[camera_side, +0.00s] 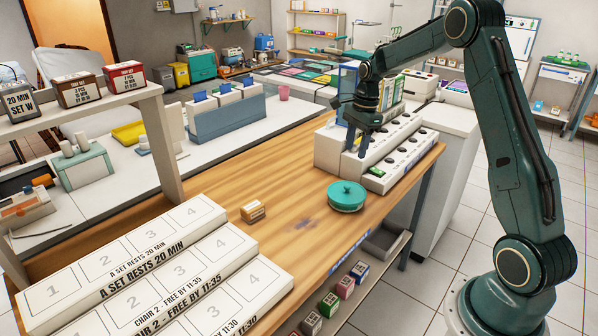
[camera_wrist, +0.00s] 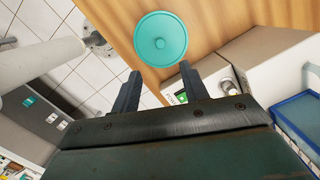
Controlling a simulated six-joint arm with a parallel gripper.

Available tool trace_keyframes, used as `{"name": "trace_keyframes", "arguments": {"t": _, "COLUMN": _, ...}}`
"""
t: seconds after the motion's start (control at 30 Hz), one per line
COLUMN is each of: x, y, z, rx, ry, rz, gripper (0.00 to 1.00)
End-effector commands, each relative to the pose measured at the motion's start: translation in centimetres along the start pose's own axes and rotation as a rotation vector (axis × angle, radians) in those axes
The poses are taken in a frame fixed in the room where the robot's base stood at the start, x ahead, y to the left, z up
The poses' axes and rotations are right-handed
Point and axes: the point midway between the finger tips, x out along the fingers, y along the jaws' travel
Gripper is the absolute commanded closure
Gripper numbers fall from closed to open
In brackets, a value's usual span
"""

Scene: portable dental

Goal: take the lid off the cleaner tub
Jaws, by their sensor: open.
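The cleaner tub is a round teal tub with its teal lid (camera_side: 347,190) on top and a small knob in the lid's middle. It stands on the wooden bench near the front right edge. In the wrist view the round lid (camera_wrist: 160,38) shows from above, beyond my fingertips. My gripper (camera_side: 361,142) is open and empty, above the front of the white stepped unit, up and behind the tub and apart from it. In the wrist view the two fingers of my gripper (camera_wrist: 158,80) are spread wide with nothing between them.
The white stepped unit (camera_side: 326,150) with round sockets stands behind the tub. A small tan box (camera_side: 253,210) lies left of the tub. Numbered white racks (camera_side: 110,262) fill the bench's front left. Small coloured boxes (camera_side: 346,287) sit on a lower shelf. The wood around the tub is clear.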

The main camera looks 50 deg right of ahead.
Motion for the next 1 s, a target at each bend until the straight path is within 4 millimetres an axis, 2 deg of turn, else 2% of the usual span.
{"name": "trace_keyframes", "arguments": {"t": 0.43, "x": 6.3, "y": 0.1, "z": 0.0, "rx": -0.001, "ry": 0.000, "rz": 0.004, "gripper": 0.55}}
{"name": "trace_keyframes", "arguments": {"t": 0.6, "x": 7.3, "y": 0.1, "z": 0.0, "rx": 0.000, "ry": 0.001, "rz": 0.002, "gripper": 0.55}}
{"name": "trace_keyframes", "arguments": {"t": 0.87, "x": 7.6, "y": 0.0, "z": 0.0, "rx": -0.001, "ry": 0.001, "rz": 0.001, "gripper": 0.55}}
{"name": "trace_keyframes", "arguments": {"t": 1.0, "x": 8.5, "y": 0.0, "z": 0.0, "rx": 0.000, "ry": 0.001, "rz": 0.003, "gripper": 0.55}}
